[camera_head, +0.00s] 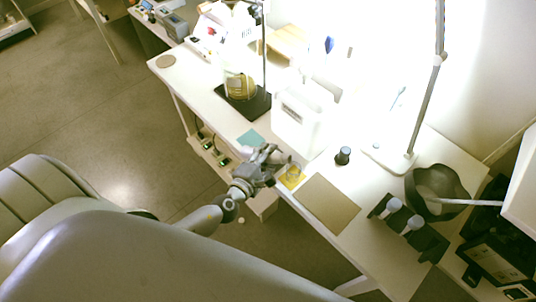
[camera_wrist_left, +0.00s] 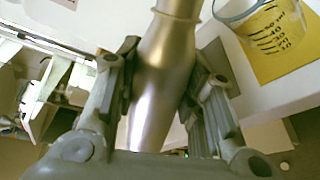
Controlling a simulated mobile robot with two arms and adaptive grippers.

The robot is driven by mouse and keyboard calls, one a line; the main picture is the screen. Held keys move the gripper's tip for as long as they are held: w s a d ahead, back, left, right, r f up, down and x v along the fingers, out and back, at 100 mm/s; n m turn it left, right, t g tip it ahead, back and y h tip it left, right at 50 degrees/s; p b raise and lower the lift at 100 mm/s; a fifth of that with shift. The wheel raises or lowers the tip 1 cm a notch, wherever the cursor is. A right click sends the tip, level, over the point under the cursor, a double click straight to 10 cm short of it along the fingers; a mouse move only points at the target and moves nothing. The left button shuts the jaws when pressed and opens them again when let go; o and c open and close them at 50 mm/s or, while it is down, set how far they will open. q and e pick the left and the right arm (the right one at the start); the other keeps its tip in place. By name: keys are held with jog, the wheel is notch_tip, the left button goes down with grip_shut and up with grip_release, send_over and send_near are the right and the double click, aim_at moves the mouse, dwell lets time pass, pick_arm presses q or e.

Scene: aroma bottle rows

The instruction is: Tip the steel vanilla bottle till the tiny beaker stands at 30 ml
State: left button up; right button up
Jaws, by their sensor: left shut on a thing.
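My left gripper (camera_head: 272,160) is over the front edge of the white table, just left of the tiny beaker (camera_head: 292,170). In the left wrist view the gripper's fingers (camera_wrist_left: 165,85) are shut on the shiny steel bottle (camera_wrist_left: 163,75), one on each side of its body. The bottle's neck points to the top of that view, its mouth cut off. The clear beaker (camera_wrist_left: 268,25) has black marks and stands on a yellow mat (camera_wrist_left: 300,62), apart from the bottle. I cannot tell the liquid level. My right gripper is not in view.
A tan board (camera_head: 327,203) lies right of the yellow mat, and a teal mat (camera_head: 250,138) lies to the left. A white container (camera_head: 297,122) stands behind. A small dark jar (camera_head: 343,156), a lamp base (camera_head: 388,158) and a dark bowl (camera_head: 440,190) are further right.

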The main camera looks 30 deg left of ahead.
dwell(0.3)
pick_arm(q)
jog(key=shift+d+r+m+y+p, duration=0.25)
jog(key=shift+r+m+p, duration=0.35)
jog(key=shift+p, duration=0.95)
jog(key=shift+f, duration=0.2)
jog(key=shift+a+f+b, duration=0.1)
jog(key=shift+f+b, duration=0.05)
jog(key=shift+b, duration=0.15)
jog(key=shift+r+m+p, duration=0.4)
jog(key=shift+r+p, duration=0.05)
jog(key=shift+p, duration=1.05)
dwell(3.8)
